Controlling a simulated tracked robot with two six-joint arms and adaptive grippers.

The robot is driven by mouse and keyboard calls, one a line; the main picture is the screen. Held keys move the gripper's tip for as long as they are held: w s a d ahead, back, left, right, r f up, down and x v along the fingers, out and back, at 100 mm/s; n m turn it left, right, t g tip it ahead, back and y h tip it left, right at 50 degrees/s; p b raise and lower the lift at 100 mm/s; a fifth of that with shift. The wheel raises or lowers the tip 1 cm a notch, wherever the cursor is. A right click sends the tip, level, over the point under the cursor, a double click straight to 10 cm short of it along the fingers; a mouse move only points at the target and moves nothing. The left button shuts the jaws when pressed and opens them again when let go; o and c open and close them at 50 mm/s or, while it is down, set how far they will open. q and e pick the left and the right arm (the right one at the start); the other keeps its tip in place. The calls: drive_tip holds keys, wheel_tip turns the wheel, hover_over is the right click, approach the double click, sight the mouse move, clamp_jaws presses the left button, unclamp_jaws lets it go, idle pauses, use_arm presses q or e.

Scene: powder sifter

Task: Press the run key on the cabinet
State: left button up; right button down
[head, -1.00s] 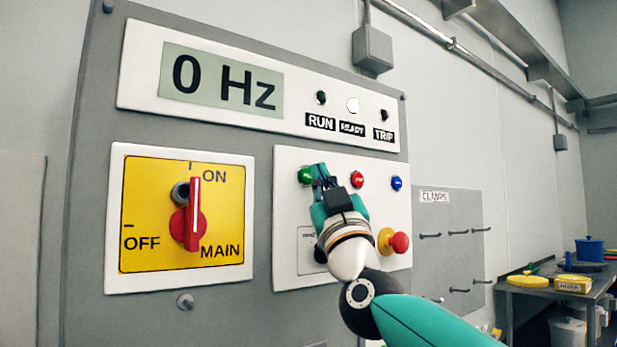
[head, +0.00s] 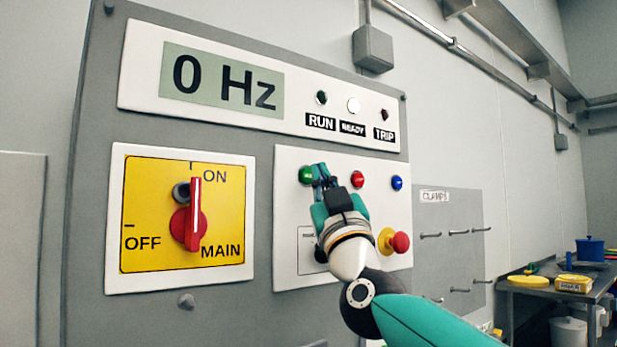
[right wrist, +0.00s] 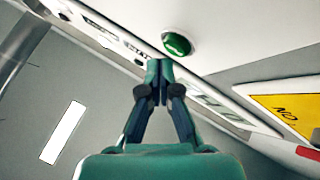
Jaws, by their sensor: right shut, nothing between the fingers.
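The cabinet (head: 262,138) carries a white key panel with a round green key (head: 305,175), a red key (head: 357,180) and a blue key (head: 397,183) in a row. My right gripper (head: 320,172) is shut and empty, its fingertips at the right edge of the green key and partly covering it. In the right wrist view the green key (right wrist: 177,45) is just beyond the shut fingertips (right wrist: 159,64); a small gap seems to show, and contact cannot be told. The display (head: 222,82) reads 0 Hz. The READY lamp (head: 353,105) is white; the RUN lamp (head: 321,98) looks dark.
The red main switch (head: 193,215) on its yellow plate is upright toward ON. A red mushroom button (head: 399,242) on a yellow collar sits right of my right wrist. A clamp board (head: 455,212) and a table (head: 562,292) are farther right.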

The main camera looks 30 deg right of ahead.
drive_tip(key=shift+w+r, duration=0.1)
drive_tip(key=shift+w, duration=0.05)
drive_tip(key=shift+w, duration=0.2)
drive_tip(key=shift+w+p, duration=0.45)
idle(0.7)
drive_tip(key=shift+s, duration=0.15)
drive_tip(key=shift+s+b, duration=0.4)
drive_tip(key=shift+s, duration=0.25)
drive_tip(key=s+b, duration=0.1)
drive_tip(key=s, duration=0.4)
drive_tip(key=shift+d, duration=0.2)
idle(0.3)
